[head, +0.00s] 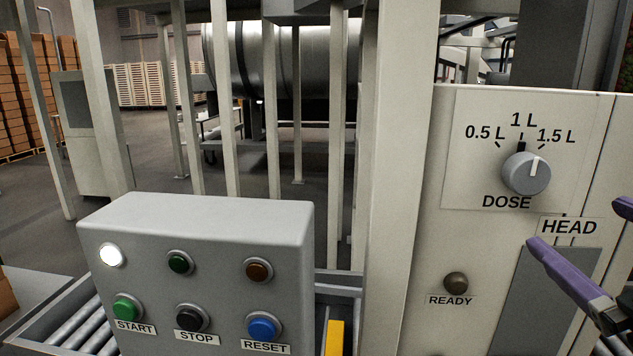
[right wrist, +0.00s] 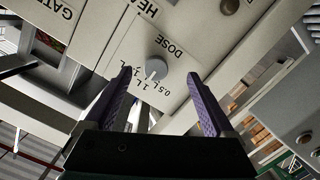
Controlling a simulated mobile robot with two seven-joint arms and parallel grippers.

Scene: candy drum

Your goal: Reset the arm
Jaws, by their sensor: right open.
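My right gripper (head: 574,222) is at the right edge of the head view, its purple fingers apart and nothing between them. It is in front of the machine panel, below and right of the grey DOSE knob (head: 526,173). In the right wrist view, my open right gripper (right wrist: 158,75) has its fingers spread either side of the knob (right wrist: 178,75), apart from it as far as I can tell. The knob's white line points up and slightly right, between the 1 L and 1.5 L marks. My left gripper is not in view.
A grey control box (head: 205,235) at lower left has green START (head: 126,308), black STOP (head: 192,318) and blue RESET (head: 263,328) buttons; its upper-left lamp is white. A dark READY lamp (head: 456,282) is on the panel. Pale posts (head: 395,180) stand between box and panel.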

